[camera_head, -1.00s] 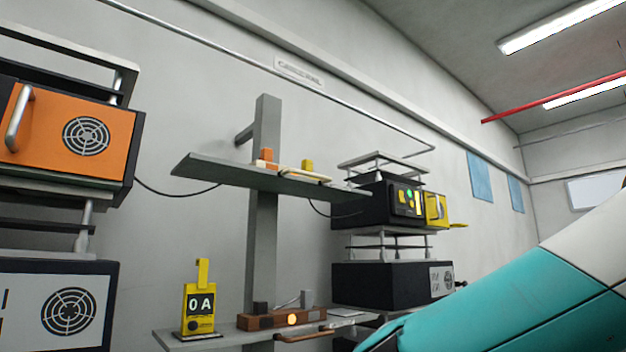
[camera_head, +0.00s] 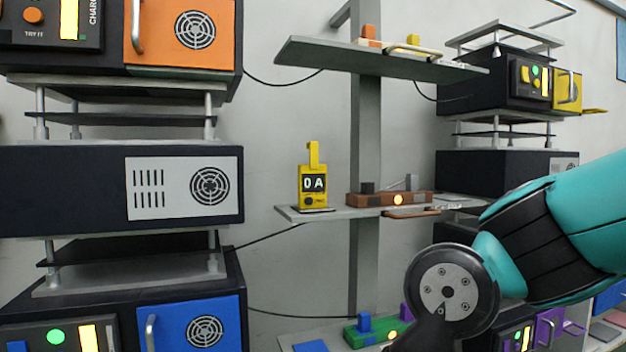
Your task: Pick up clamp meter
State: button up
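My teal and black arm comes in from the right, with a round dark joint in front of the lower right of the shelves. My gripper is outside the picture, so its state does not show.
A brown block fixture (camera_head: 385,199) with a lit orange button sits right of the meter. An upper shelf (camera_head: 380,62) overhangs it. Dark equipment boxes (camera_head: 70,188) stack at the left, others (camera_head: 500,100) at the right. A green fixture (camera_head: 365,332) stands below.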

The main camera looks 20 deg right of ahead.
aim_at(312, 178)
jog(key=u, duration=1.8)
jog(key=i, duration=1.8)
jog(key=z, duration=3.95)
